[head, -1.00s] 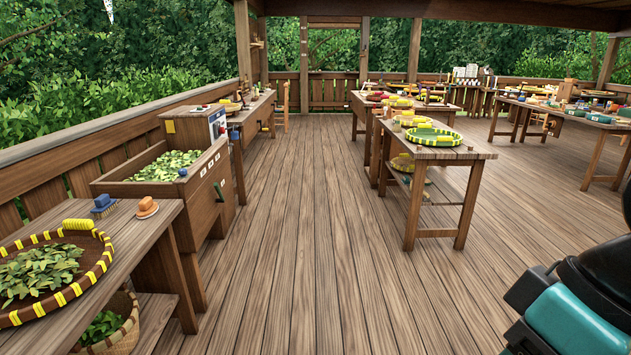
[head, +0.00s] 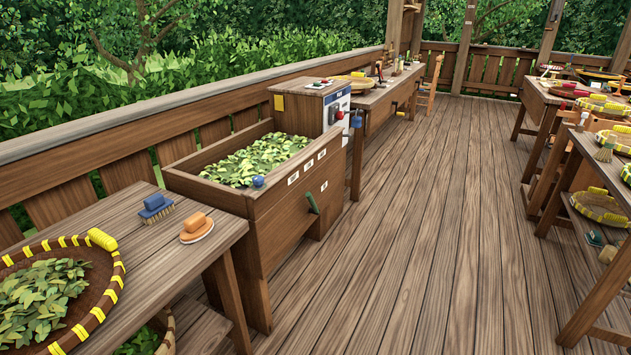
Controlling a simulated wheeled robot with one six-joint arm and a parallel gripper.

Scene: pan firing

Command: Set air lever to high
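A wooden trough (head: 265,200) full of green leaves stands left of the middle in the head view. A green lever (head: 312,203) sits on its right side face, below several small white labels (head: 308,165). A blue knob (head: 258,181) is on the trough's front rim. At the far end of the trough a wooden box has a pale control panel (head: 337,105) with a red knob (head: 339,115) and a blue part (head: 356,119). I cannot tell which of these is the air lever. My gripper is out of view.
A table at the lower left holds a leaf basket (head: 107,262), a blue brush (head: 155,208) and an orange brush (head: 196,227). Worktables with baskets (head: 600,205) stand at the right. The plank floor (head: 430,220) between is clear.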

